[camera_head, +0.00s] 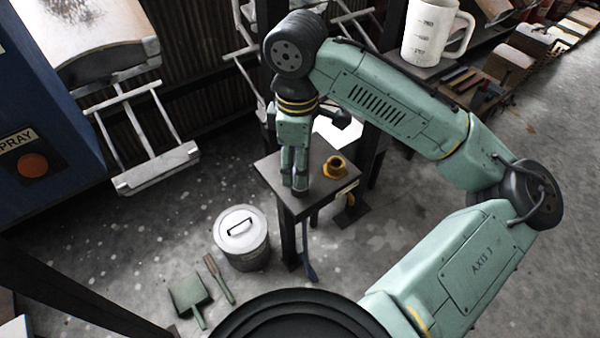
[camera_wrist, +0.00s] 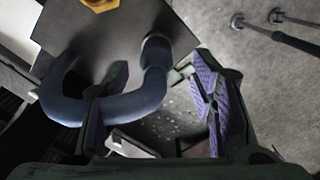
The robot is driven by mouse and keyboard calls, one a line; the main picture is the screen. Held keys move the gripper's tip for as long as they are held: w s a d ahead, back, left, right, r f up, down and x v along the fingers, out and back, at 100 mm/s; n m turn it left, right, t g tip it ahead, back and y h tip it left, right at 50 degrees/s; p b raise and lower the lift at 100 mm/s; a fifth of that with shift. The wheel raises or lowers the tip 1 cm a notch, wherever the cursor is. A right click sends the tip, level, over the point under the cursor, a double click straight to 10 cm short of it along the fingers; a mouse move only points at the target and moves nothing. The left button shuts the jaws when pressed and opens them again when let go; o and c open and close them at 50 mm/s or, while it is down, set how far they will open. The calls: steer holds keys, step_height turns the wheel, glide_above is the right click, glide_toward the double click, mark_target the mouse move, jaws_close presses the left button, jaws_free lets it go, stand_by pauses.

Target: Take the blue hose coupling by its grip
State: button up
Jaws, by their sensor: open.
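The blue hose coupling (camera_wrist: 157,55) shows in the wrist view as a thick blue cylinder with a dark ring at its far end. A blue hose bends from it in a U to the left. My gripper (camera_wrist: 163,70) is open, with a purple-padded finger on each side; the coupling lies between them, closer to the right finger. I cannot tell whether either finger touches it. In the head view my gripper (camera_head: 295,184) points down at the front of a small dark stand (camera_head: 272,170) and largely hides the coupling. A brass fitting (camera_head: 335,168) sits on the stand's top.
A lidded pail (camera_head: 241,240) stands on the floor left of the stand, with a green dustpan (camera_head: 188,295) and a brush (camera_head: 219,280) in front. A blue strip (camera_head: 308,258) hangs below the stand. A white mug (camera_head: 430,32) stands at the back.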

steer(key=f, duration=0.4)
steer(key=shift+w+d+f+p, duration=0.15)
steer(key=shift+d+p, duration=0.1)
steer(key=shift+p, duration=0.15)
steer(key=shift+c, duration=0.2)
steer(key=c, duration=1.1)
